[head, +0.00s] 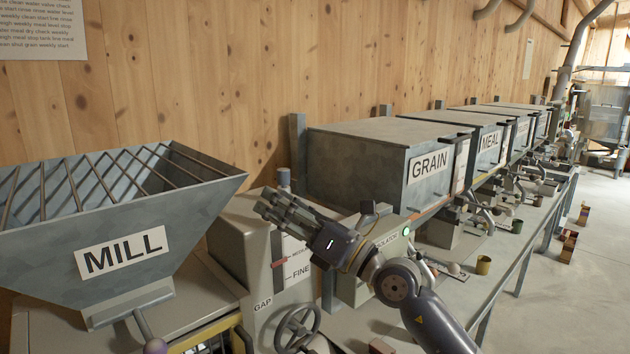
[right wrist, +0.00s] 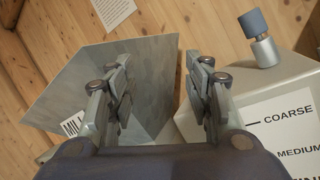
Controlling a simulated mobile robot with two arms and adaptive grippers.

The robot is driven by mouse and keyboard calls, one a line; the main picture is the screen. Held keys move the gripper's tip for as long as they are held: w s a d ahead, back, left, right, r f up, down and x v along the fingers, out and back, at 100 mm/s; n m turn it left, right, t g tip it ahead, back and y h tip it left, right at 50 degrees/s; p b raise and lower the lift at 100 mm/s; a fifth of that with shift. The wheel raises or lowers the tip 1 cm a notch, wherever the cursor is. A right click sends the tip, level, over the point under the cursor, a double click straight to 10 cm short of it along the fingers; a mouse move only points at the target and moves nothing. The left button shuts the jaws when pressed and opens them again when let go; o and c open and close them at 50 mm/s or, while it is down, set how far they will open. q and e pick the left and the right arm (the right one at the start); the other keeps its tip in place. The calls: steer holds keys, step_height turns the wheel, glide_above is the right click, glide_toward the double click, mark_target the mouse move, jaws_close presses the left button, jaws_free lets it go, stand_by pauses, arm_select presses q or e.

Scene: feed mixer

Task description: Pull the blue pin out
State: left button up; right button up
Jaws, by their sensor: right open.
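The blue pin (head: 284,177) stands upright on top of the grey gap housing (head: 240,222) beside the mill. In the right wrist view the blue pin (right wrist: 254,23) shows a blue cap over a silver metal stem, at the upper right. My right gripper (head: 266,203) is open and empty in front of the housing. In the right wrist view the right gripper (right wrist: 158,62) has its fingers spread, with the pin to the right of both fingers and apart from them. My left gripper is not in view.
The mill hopper (head: 125,265) with bars across its top stands at the left. A handwheel (head: 297,328) sits low on the housing, near a red pointer (head: 279,264). A grain bin (head: 370,165) stands behind at the right. A wooden wall closes the back.

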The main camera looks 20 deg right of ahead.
mark_target(287, 172)
steer(key=w+d+r+n+h, duration=0.2)
steer(key=w+d+h, duration=0.45)
steer(key=d, duration=0.25)
steer(key=shift+g, duration=0.3)
steer(key=p+x, duration=0.4)
steer(key=x, duration=0.4)
steer(key=shift+a+f+p, duration=0.1)
steer(key=shift+a+p, duration=0.1)
steer(key=shift+p, duration=0.1)
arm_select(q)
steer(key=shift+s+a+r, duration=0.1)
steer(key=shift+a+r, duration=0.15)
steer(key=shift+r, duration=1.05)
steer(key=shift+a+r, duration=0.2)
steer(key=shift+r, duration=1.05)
arm_select(e)
steer(key=shift+x, duration=0.85)
steer(key=shift+f, duration=0.15)
steer(key=shift+c, duration=0.4)
arm_select(q)
steer(key=shift+p, duration=0.3)
arm_select(e)
jaws_close()
